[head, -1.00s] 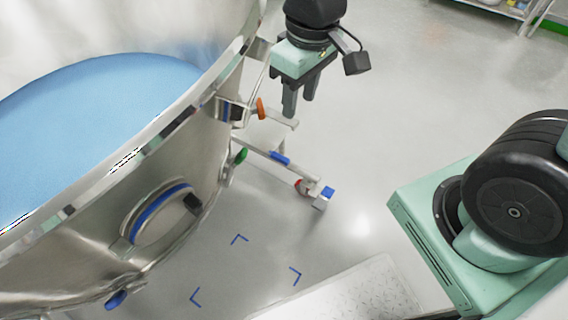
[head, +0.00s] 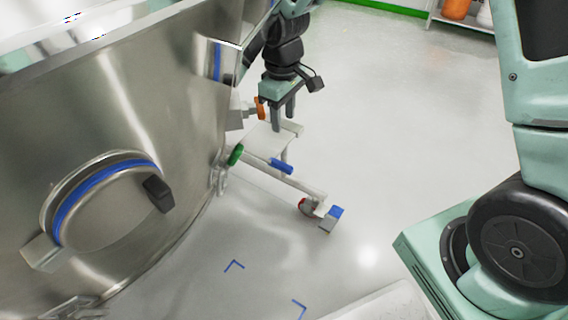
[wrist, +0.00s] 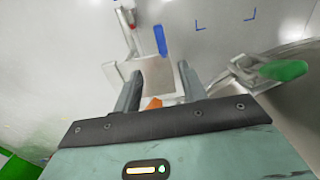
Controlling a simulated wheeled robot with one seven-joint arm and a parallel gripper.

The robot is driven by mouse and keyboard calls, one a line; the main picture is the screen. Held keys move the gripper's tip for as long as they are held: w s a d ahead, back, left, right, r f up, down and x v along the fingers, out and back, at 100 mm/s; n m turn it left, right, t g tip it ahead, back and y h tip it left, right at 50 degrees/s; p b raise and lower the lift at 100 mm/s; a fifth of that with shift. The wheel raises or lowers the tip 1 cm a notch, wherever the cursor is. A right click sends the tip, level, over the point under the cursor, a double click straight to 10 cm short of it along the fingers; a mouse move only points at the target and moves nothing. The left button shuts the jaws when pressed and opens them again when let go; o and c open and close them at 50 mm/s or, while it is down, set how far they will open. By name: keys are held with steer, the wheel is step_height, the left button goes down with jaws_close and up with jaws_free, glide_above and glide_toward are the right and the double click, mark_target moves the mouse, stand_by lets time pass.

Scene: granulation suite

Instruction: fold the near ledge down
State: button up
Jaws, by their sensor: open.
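The pale flat ledge (head: 262,141) stands out from the side of the steel vessel and looks level, in the middle of the head view. It also shows between my fingers in the wrist view (wrist: 160,82). My gripper (head: 283,122) points down at the ledge, open, with nothing between its fingers. Its fingers overlap the ledge's far side in the head view; whether they touch it I cannot tell. An orange handle (head: 261,107) is just left of the fingers, and a blue grip (head: 282,166) is on the bar on the ledge's near side.
The large steel vessel (head: 130,110) with a round blue-ringed port fills the left. A green handle (head: 236,154) sits by its wall. A leg with a red and blue caster (head: 325,216) stands on the floor. Open floor lies to the right of the ledge.

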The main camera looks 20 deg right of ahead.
mark_target(284, 164)
step_height(284, 164, down, 16)
steer(key=b, duration=0.6)
steer(key=shift+d, duration=0.1)
steer(key=shift+c, duration=0.3)
jaws_close()
